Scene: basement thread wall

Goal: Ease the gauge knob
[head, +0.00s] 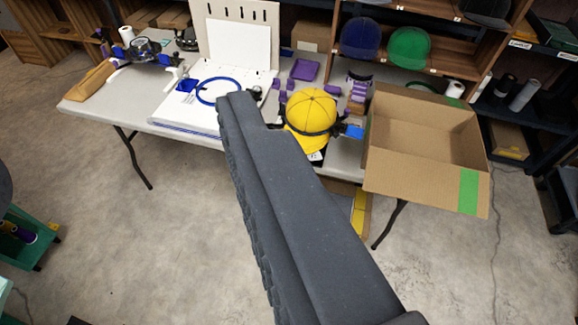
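My gripper (237,100) shows as a long dark grey bar, ribbed along its left edge, reaching from the lower right to the middle of the picture. Its tip overlaps the front of a white board on the table. I cannot tell whether it is open or shut, and I see nothing held in it. No gauge knob can be made out for sure. A dark round device (146,47) with blue and white parts sits at the table's left end; it is too small to tell whether it is a gauge. A blue hose loop (200,95) lies on the board, left of my gripper's tip.
A grey folding table (85,108) carries a yellow cap (311,109), a purple tray (305,69) and small purple pieces. An open cardboard box (415,170) stands at its right end. Shelves with blue and green caps (409,47) are behind.

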